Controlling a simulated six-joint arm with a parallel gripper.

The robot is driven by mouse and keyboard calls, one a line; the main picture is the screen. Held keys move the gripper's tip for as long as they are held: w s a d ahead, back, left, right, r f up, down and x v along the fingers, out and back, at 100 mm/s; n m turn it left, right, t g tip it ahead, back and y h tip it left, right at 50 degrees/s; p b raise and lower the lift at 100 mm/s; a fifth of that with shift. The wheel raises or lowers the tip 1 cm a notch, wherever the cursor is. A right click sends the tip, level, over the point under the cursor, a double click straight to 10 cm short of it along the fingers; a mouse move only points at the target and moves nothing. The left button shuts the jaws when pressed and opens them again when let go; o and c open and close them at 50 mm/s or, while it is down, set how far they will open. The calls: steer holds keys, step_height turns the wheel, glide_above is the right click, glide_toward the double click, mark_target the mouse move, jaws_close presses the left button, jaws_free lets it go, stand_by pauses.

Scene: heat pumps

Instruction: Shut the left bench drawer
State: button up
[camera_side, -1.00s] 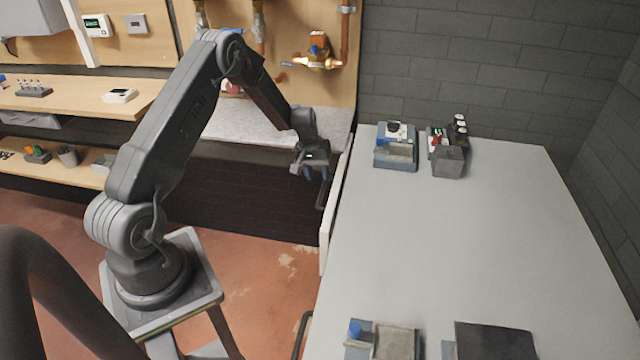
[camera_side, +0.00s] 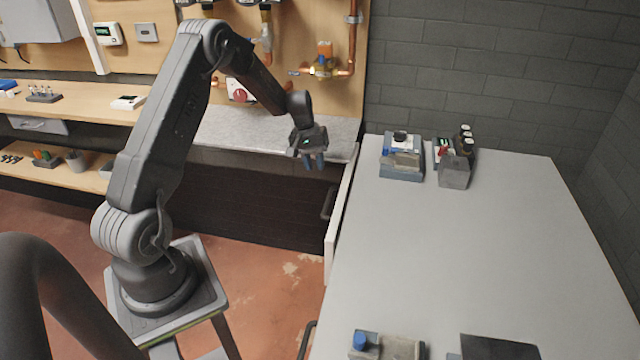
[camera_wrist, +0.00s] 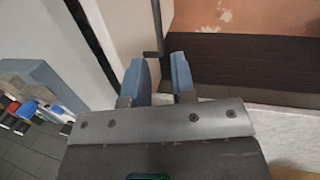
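The left bench drawer has a white front (camera_side: 339,220) along the left side of the grey bench. It stands slightly out, with a narrow dark gap behind it in the wrist view, where the front (camera_wrist: 127,30) also shows. Its dark bar handle (camera_side: 328,204) is on the outer face; the handle (camera_wrist: 157,28) shows beyond my fingertips in the wrist view. My gripper (camera_side: 313,163) is above and left of the handle, apart from it in the side view. In the wrist view my gripper's blue fingers (camera_wrist: 162,66) are apart with nothing between them.
The bench top (camera_side: 460,250) is mostly clear. A blue-grey device (camera_side: 402,160) and a grey bin (camera_side: 454,171) stand at its back. A second handle (camera_side: 306,338) shows nearer the camera. A stone-topped counter (camera_side: 250,133) and copper pipes (camera_side: 352,45) lie behind my gripper.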

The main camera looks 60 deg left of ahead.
steer(key=s+f+n+h, duration=0.2)
steer(key=f, duration=0.1)
steer(key=s+d+f+n+h, duration=0.1)
steer(key=s+f+n+h, duration=0.1)
steer(key=s+f+h, duration=0.1)
steer(key=s+d+f+n+h, duration=0.1)
steer(key=s+f+n+h, duration=0.1)
steer(key=s+f, duration=0.1)
steer(key=shift+f+h, duration=0.3)
steer(key=shift+f, duration=0.55)
jaws_close()
steer(key=s+f+n+t+h, duration=0.3)
steer(key=s+f+n+t, duration=0.3)
steer(key=n+t, duration=0.5)
steer(key=x, duration=1.4)
steer(key=shift+w+a, duration=0.25)
steer(key=shift+a, duration=0.05)
steer(key=shift+x, duration=2.65)
steer(key=shift+w+r, duration=0.1)
